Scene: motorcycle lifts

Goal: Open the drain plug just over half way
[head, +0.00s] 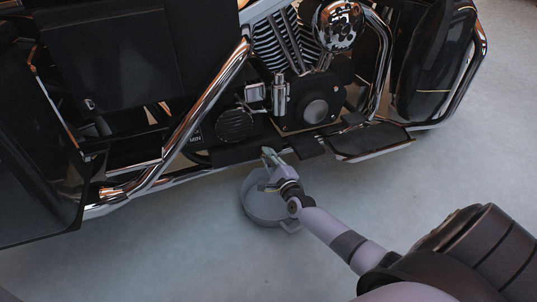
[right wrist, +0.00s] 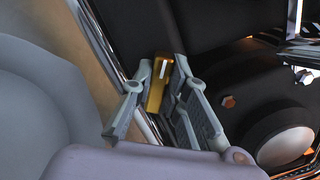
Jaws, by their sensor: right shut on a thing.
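The drain plug (right wrist: 156,90) is a brass-coloured piece with a white mark on it, under the dark side of the motorcycle (right wrist: 205,35). My right gripper (right wrist: 162,68) is shut on it, with a grey finger on each side. In the head view my right gripper (head: 270,154) reaches in low at the motorcycle (head: 312,100), just below the engine. The plug itself cannot be made out there. How far the plug is turned cannot be told. My left gripper is not in view.
A round grey drain pan (head: 262,208) stands on the floor below my right gripper. A footboard (head: 370,140) is close on the right, and a chrome pipe (head: 205,105) slants down on the left. The pale floor (head: 180,250) in front is clear.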

